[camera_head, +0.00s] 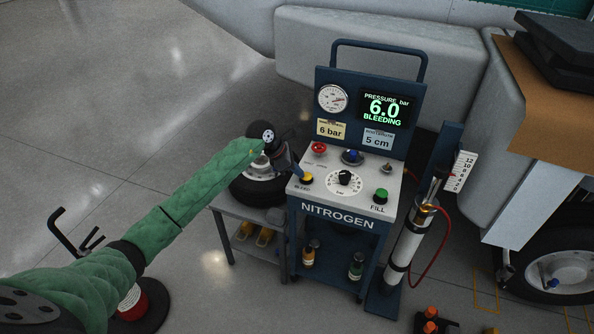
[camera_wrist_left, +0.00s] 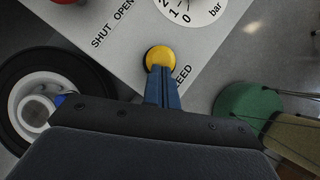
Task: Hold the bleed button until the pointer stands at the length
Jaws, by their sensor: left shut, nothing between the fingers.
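The yellow bleed button (camera_head: 308,180) is at the front left of the nitrogen cart's panel (camera_head: 330,194). My left gripper (camera_head: 301,174) is shut and empty, its blue fingertips at the button. In the left wrist view the fingertips (camera_wrist_left: 160,74) overlap the button's near edge (camera_wrist_left: 159,56); the contact itself is partly hidden. The display (camera_head: 384,107) reads 6.0 bar and BLEEDING. A card (camera_head: 378,139) reads 5 cm. At the right, a white scale (camera_head: 459,172) stands beside the strut (camera_head: 410,238); a small red pointer (camera_head: 438,174) seems near its lower part, exact reading unclear. My right gripper is out of view.
The panel also holds a red knob (camera_head: 319,148), a blue knob (camera_head: 352,156), a black dial (camera_head: 344,178) and a green fill button (camera_head: 381,195). A wheel (camera_head: 262,187) lies on a low table left of the cart. A red hose (camera_head: 437,250) runs beside the strut.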

